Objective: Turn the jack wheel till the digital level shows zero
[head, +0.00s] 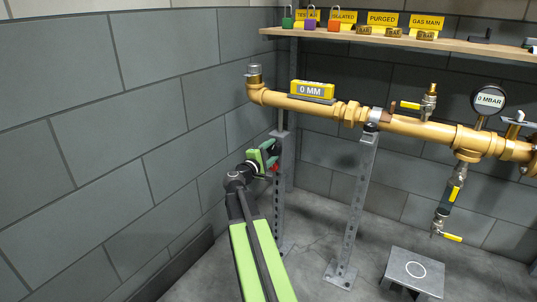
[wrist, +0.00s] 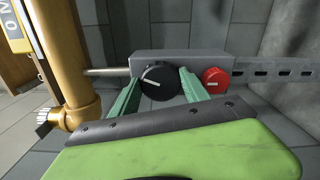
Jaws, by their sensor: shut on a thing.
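The digital level (head: 312,90) is a yellow block lying on the brass pipe (head: 410,126), and its display reads 0 MM. Part of the level also shows at the upper left of the wrist view (wrist: 14,25). My gripper (head: 268,157) reaches the left pipe stand (head: 285,205). In the wrist view, its two green fingers (wrist: 160,80) are closed around a round black wheel (wrist: 158,77) with a white mark, on a grey jack block (wrist: 180,62). A smaller red knob (wrist: 215,80) sits just right of the fingers, outside them.
A second stand (head: 352,205) supports the pipe further right. A gauge (head: 488,100) and valves hang on the pipe's right part. A grey block (head: 414,271) sits on the floor. A shelf (head: 420,40) with padlocks and signs runs above. The block wall (head: 90,150) is close on the left.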

